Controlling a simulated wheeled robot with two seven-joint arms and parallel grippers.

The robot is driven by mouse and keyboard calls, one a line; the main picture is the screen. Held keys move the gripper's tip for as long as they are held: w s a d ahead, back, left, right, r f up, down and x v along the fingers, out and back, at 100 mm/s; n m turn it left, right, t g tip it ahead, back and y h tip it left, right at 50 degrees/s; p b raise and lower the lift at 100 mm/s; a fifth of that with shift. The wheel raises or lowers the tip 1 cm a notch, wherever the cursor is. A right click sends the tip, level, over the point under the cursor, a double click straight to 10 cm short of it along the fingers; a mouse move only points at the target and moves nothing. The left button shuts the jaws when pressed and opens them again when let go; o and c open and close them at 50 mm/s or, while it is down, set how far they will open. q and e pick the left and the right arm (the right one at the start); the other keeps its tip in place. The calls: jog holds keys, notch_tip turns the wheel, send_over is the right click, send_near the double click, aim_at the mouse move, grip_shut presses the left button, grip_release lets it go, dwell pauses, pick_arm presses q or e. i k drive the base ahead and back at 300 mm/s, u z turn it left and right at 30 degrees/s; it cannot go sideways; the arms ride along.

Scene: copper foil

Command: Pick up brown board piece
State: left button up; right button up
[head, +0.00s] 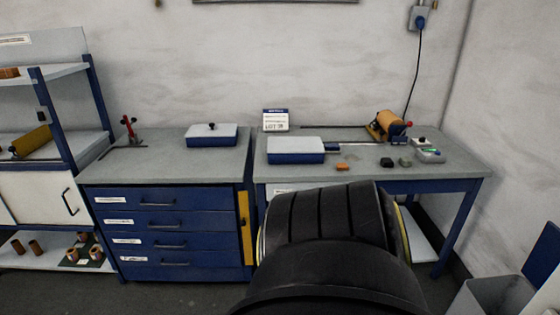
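A small orange-brown piece (342,166), the only brown flat-looking piece I see on the worktops, lies near the front edge of the right workbench (455,167). It is too small to tell its exact shape or material. A black piece (386,162) and a grey-green piece (405,162) lie to its right, apart from it. Neither of my grippers is in view. A large dark ribbed part, which looks like one of my arm links, fills the lower middle and hides the front of the right bench below the top.
A blue box with a pale lid (296,147) stands left of the brown piece. A copper roll (390,122) on a stand and a small tray (430,156) are at the right. A drawer cabinet (170,220) stands left, and a bin (490,298) lower right.

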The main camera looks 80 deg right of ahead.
aim_at(341, 166)
jog(key=z, duration=3.1)
jog(key=i, duration=1.65)
jog(key=z, duration=0.95)
